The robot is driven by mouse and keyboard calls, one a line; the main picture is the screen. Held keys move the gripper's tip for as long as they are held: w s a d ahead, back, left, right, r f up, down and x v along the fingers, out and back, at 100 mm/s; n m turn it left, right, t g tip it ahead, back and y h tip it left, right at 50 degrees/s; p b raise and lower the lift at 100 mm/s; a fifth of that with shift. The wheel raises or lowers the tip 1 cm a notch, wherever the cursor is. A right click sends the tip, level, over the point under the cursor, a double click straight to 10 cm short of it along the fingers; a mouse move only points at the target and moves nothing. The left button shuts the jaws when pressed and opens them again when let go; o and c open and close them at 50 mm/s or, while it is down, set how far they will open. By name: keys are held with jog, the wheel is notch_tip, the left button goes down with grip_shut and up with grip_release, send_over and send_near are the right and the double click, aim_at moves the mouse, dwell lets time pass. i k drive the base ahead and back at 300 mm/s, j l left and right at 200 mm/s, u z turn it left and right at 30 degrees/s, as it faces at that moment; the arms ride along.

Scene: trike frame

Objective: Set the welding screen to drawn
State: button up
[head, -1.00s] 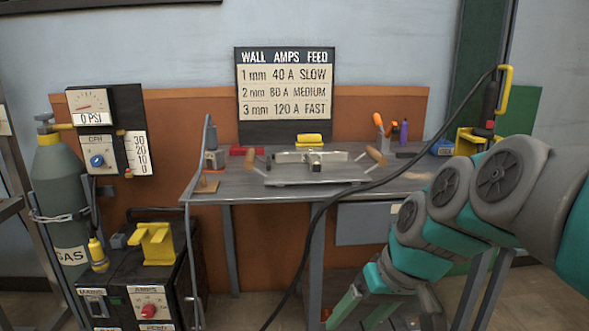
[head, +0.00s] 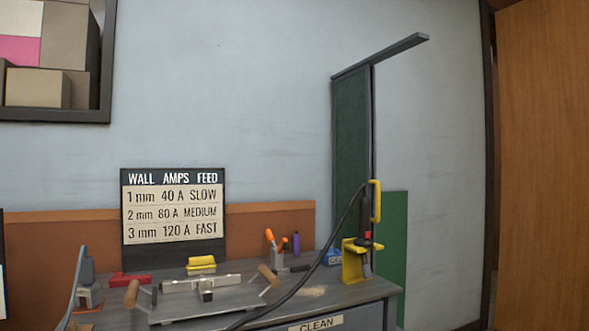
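The welding screen (head: 351,150) is a dark green panel hanging at the right end of the bench, below a grey rail (head: 382,56) that juts out from the wall toward me. The panel is narrow and bunched at the wall end, with the outer part of the rail bare. A yellow handle (head: 376,201) shows at the panel's right edge, just above the torch holder. My gripper is not in the head view.
The bench (head: 340,292) carries a clamp fixture (head: 205,285), a yellow torch stand (head: 353,262) with a black cable, and a tool cup (head: 277,261). A green wall panel (head: 393,240) stands behind. A wooden door (head: 543,150) is at far right.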

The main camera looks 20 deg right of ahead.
aim_at(352, 90)
jog(key=z, duration=1.1)
